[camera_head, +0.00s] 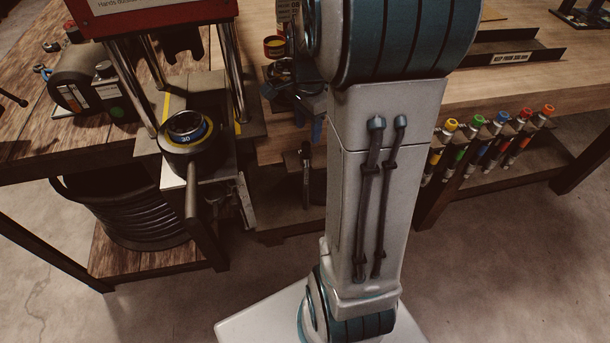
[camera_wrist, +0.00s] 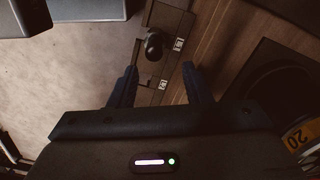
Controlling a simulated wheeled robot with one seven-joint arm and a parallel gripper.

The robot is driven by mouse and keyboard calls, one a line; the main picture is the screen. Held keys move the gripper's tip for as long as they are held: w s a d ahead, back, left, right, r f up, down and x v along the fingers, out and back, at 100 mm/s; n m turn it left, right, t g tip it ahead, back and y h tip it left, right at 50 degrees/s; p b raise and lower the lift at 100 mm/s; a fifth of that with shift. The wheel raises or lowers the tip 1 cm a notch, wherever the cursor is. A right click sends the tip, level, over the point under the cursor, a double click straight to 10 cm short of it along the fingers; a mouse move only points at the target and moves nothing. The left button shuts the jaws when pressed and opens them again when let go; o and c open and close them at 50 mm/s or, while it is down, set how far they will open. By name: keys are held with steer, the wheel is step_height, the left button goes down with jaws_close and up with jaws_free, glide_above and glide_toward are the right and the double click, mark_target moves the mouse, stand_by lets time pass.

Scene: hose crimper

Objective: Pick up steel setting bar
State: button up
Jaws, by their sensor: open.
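A slim upright bar (camera_head: 306,178) hangs at the front edge of the bench in the head view, below my gripper; it looks like the steel setting bar. In the wrist view its dark rounded top (camera_wrist: 154,44) appears to sit in a bracket (camera_wrist: 170,22) with small white labels. My gripper (camera_wrist: 160,82) is open and empty, its two dark blue fingers apart on either side of the bracket's near part. The bar top lies beyond the fingertips and is not between them. In the head view my gripper (camera_head: 298,112) is partly hidden by my arm.
A red-topped press (camera_head: 150,12) with a die marked 30 (camera_head: 186,135) and a long handle stands left. A coiled black hose (camera_head: 130,215) lies on the lower shelf. Colour-capped tools (camera_head: 475,145) hang along the right bench edge. A yellow "20" label (camera_wrist: 297,138) shows at the wrist view's right.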

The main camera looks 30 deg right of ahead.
mark_target(306, 143)
steer(key=f, duration=0.3)
steer(key=s+f, duration=0.1)
steer(key=shift+a+f, duration=0.35)
steer(key=shift+a, duration=0.05)
steer(key=shift+w+f, duration=0.15)
steer(key=shift+f, duration=0.3)
jaws_close()
